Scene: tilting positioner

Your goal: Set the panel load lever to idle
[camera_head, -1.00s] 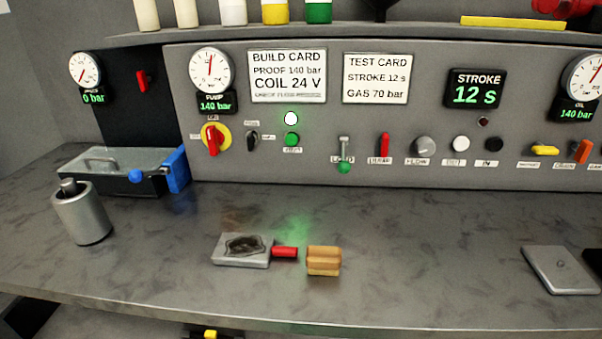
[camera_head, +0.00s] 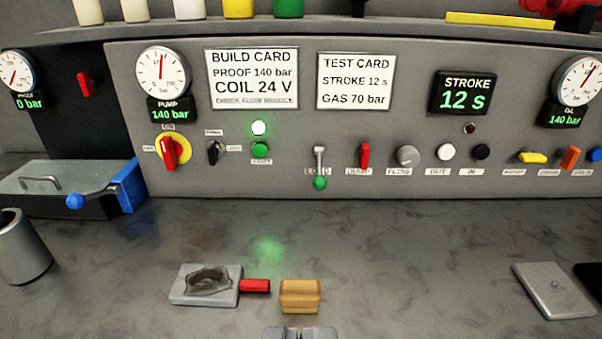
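The load lever (camera_head: 319,166) is on the grey panel, above a label that reads LOAD, partly covered by the lever. It has a thin grey stem and a green knob (camera_head: 320,183) that hangs at the lower end, so the lever points down. What looks like the top of my gripper (camera_head: 300,333) just shows at the bottom edge of the view, far below the lever and not touching it. Its fingers are mostly cut off, so whether it is open or shut does not show.
A red lever (camera_head: 365,155) and a grey flow knob (camera_head: 408,156) sit right of the load lever, a green button (camera_head: 261,150) left. On the bench lie a grey plate (camera_head: 205,285) with a red handle and a wooden block (camera_head: 300,295).

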